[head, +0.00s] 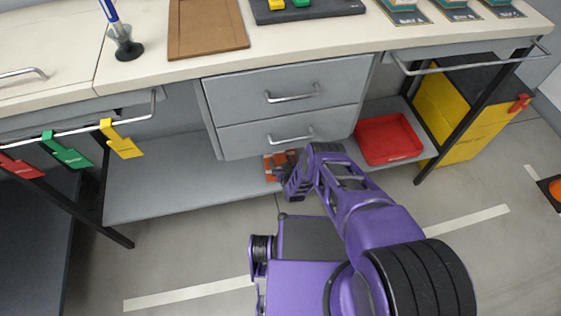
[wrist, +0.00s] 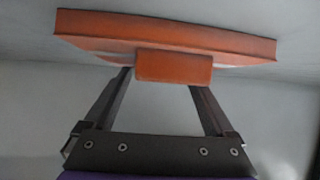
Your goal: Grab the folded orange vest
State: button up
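The folded orange vest (head: 273,167) lies on the grey lower shelf under the drawers, partly hidden by my arm. In the wrist view the vest (wrist: 235,42) is a flat orange slab across the top, with a smaller orange block on its near side. My gripper (wrist: 161,80) has its two fingers apart, pointing at that block. The left fingertip is by the block's left edge; the right fingertip is partly hidden at its lower right. I cannot tell whether they touch it. In the head view my gripper (head: 284,172) is at the vest's right side.
The grey lower shelf (head: 165,185) is bare to the left. A red tray (head: 388,138) stands on it at the right. Drawers with handles (head: 292,95) hang above my gripper. Coloured tags (head: 66,150) hang from a rail at the left. A yellow cabinet (head: 455,125) is at the right.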

jog(key=c, duration=1.2)
jog(key=shift+r, duration=0.1)
